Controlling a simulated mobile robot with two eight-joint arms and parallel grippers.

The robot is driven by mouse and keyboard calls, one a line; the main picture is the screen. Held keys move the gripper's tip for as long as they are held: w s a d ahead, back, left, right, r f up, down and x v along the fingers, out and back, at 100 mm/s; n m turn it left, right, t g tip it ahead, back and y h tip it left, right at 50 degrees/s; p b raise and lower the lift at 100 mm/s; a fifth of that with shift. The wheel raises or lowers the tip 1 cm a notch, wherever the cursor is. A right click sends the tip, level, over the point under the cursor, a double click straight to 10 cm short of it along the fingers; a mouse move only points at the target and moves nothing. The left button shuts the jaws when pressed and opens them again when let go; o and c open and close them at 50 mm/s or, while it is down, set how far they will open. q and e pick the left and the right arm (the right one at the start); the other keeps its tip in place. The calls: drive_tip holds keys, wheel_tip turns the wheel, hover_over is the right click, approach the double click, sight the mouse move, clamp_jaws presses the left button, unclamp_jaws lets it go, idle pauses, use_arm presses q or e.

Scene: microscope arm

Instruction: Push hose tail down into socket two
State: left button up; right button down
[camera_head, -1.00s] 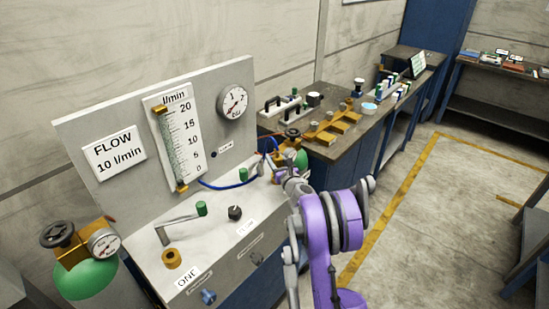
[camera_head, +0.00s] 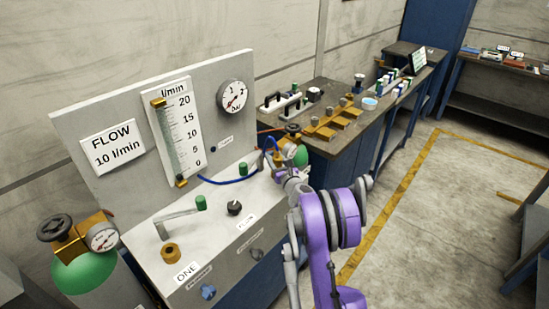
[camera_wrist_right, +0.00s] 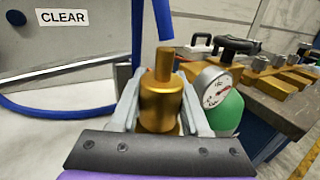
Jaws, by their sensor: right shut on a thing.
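My right gripper (camera_wrist_right: 160,108) is shut on a brass hose tail (camera_wrist_right: 161,97), a stout cylinder with a thinner stem that stands upright between the fingers. The end of a blue hose (camera_wrist_right: 163,18) shows just above the stem in the right wrist view; I cannot tell if they touch. In the head view the right gripper (camera_head: 283,170) is at the far right end of the panel's ledge. Socket two is not visible; the gripper blocks the view below the brass. My left gripper is not in view.
A brass socket (camera_head: 170,253) by the label ONE sits at the ledge's near end. A blue hose (camera_head: 230,182) crosses the ledge. A green cylinder with a gauge (camera_wrist_right: 222,105) stands close right of the gripper. The bench (camera_head: 345,150) lies beyond.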

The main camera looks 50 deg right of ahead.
drive_tip(key=shift+f, duration=0.35)
drive_tip(key=shift+c, duration=1.5)
unclamp_jaws()
drive_tip(key=shift+a, duration=0.1)
drive_tip(key=b+v, duration=0.2)
drive_tip(key=v, duration=0.9)
drive_tip(key=shift+d, duration=0.2)
drive_tip(key=shift+s+f, duration=0.1)
drive_tip(key=shift+f, duration=0.05)
